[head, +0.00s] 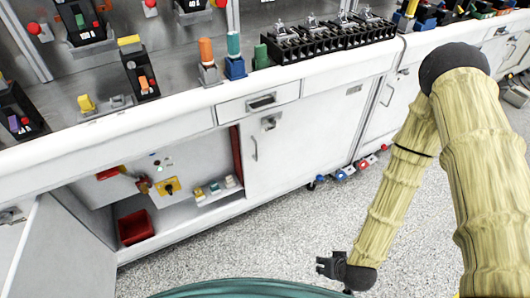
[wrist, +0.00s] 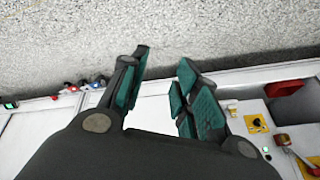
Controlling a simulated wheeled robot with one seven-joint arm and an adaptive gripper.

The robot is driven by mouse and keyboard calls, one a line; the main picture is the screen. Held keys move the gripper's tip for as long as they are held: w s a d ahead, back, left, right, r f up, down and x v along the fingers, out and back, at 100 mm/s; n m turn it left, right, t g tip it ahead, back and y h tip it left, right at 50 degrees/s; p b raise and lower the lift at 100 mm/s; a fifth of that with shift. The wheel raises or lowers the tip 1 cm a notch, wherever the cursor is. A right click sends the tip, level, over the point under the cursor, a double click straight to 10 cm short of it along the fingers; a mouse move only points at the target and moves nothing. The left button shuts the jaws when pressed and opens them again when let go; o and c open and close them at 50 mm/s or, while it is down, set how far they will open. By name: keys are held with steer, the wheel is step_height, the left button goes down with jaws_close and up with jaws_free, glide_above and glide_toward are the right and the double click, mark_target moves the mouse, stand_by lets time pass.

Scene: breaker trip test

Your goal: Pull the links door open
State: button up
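A white closed cabinet door (head: 285,150) with a slim vertical handle (head: 254,148) and a small latch stands below the bench, right of an open compartment. Another closed white door with a handle (head: 387,95) is further right. No readable label shows which one is the links door. My gripper (head: 323,267) is low over the floor, in front of the cabinets and apart from both handles. In the wrist view my gripper (wrist: 163,62) has its teal-padded fingers spread, with nothing between them. White cabinet fronts (wrist: 155,112) show behind the fingers; no handle is clearly visible there.
The open compartment holds a red bin (head: 136,227), a yellow switch (head: 168,187) and small parts on a shelf. Its door (head: 60,255) stands open at lower left. The bench top (head: 190,103) carries several devices. Small coloured items (head: 345,173) lie at the cabinet foot. Speckled floor (head: 300,230) is clear.

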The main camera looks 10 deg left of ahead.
steer(key=w+a+n+t+y+b, duration=0.2)
steer(key=w+a+t+b, duration=0.1)
steer(key=w+a, duration=0.65)
steer(key=n+t+y+b, duration=0.2)
steer(key=t+y+b, duration=0.2)
steer(key=t+b, duration=0.4)
glide_toward(256, 147)
steer(key=x, duration=1)
steer(key=shift+w+f, duration=0.25)
steer(key=shift+w, duration=0.05)
jaws_close()
